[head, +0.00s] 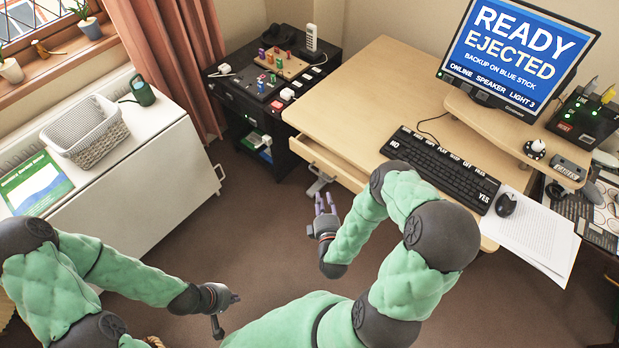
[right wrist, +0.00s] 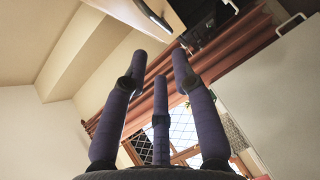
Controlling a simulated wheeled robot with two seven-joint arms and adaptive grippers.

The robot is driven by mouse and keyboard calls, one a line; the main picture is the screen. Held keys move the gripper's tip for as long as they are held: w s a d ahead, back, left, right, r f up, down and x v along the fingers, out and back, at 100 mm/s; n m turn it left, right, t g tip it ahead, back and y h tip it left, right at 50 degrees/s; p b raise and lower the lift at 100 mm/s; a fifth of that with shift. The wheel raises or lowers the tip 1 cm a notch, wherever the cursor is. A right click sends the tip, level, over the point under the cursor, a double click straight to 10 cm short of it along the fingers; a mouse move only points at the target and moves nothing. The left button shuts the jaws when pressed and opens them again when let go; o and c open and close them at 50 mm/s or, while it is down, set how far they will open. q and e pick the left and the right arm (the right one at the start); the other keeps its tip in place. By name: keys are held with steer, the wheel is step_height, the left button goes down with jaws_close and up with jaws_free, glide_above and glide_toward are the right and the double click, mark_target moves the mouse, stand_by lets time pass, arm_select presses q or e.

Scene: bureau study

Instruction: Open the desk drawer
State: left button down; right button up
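The pale wooden desk (head: 370,85) stands right of centre in the head view. Its drawer (head: 328,165) is at the front left, under the top, and its front stands a little out from the desk, with a narrow gap behind the front's top edge. My right gripper (head: 325,203) is in front of and below the drawer, apart from it, its purple fingers pointing up the picture. In the right wrist view its fingers (right wrist: 160,75) are spread and empty; a wooden panel with a silver strip (right wrist: 152,14) shows beyond them. My left gripper (head: 228,308) hangs low over the floor; its fingers are too small to judge.
A keyboard (head: 440,168), a mouse (head: 506,204), papers (head: 532,232) and a monitor (head: 517,50) are on the desk. A black side unit (head: 240,100) stands left of it. A white cabinet (head: 150,170) with a basket (head: 88,135) is further left. Carpet (head: 250,225) between is clear.

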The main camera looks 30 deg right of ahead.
mark_target(319, 175)
steer(key=b+x, duration=0.3)
steer(key=x, duration=0.7)
steer(key=shift+w+d+f, duration=0.15)
steer(key=shift+w, duration=0.2)
jaws_close()
